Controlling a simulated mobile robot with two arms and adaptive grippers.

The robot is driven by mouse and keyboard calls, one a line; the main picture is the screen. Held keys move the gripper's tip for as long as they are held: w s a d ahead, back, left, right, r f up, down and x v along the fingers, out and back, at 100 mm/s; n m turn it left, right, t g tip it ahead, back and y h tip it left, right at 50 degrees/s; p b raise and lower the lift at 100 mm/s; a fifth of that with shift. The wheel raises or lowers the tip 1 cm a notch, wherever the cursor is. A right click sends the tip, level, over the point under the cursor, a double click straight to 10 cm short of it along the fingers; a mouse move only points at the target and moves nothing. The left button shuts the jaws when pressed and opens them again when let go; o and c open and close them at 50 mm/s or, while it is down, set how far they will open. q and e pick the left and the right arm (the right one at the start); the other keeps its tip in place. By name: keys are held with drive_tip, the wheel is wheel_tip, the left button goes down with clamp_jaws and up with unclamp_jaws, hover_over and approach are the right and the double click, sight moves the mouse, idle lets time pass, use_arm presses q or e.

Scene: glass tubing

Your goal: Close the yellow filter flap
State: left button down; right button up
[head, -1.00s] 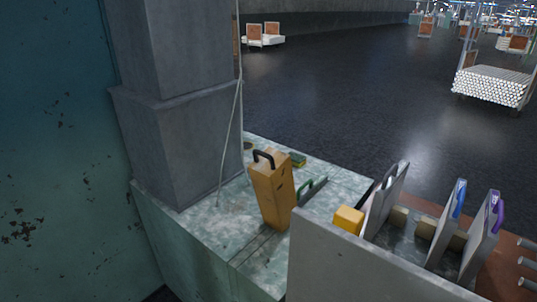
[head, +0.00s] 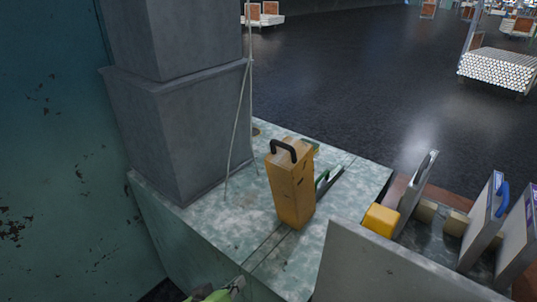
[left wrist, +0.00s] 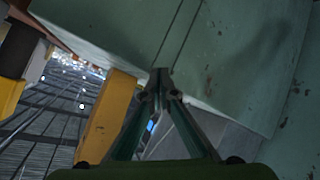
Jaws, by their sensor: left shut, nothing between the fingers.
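A tall yellow-orange upright piece (head: 292,188) with a black handle on top stands on the worn green ledge (head: 215,222) in the head view; I take it for the yellow filter flap. It leans slightly, beside a slot line in the ledge. In the left wrist view, a yellow panel (left wrist: 108,118) shows left of my fingers. My left gripper (head: 238,284) enters at the bottom edge of the head view, in front of the yellow piece and apart from it. In the left wrist view its fingertips (left wrist: 160,82) meet, shut and empty. My right gripper is not in view.
A grey column (head: 180,110) stands behind left on the ledge, with a thin cable hanging beside it. A grey wall panel (head: 385,268), a yellow block (head: 381,220) and upright grey plates, one with a blue handle (head: 503,198), stand at right.

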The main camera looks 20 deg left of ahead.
use_arm(q)
drive_tip(key=w+r+n+t+h, duration=0.25)
drive_tip(key=r+n+t, duration=0.2)
drive_tip(key=r, duration=0.75)
drive_tip(key=w+r+n+t+h, duration=0.2)
drive_tip(key=r+n+t+h, duration=0.3)
drive_tip(key=r, duration=0.6)
drive_tip(key=w+d+r+p, duration=0.2)
drive_tip(key=w+r, duration=0.1)
drive_tip(key=w, duration=0.3)
drive_tip(key=w+d+r+m+p, duration=0.1)
drive_tip(key=w+d+r+p, duration=0.1)
drive_tip(key=w, duration=0.3)
drive_tip(key=shift+w+r+t+y+p, duration=0.35)
drive_tip(key=shift+r+t+y+p, duration=0.1)
drive_tip(key=shift+r+p, duration=0.15)
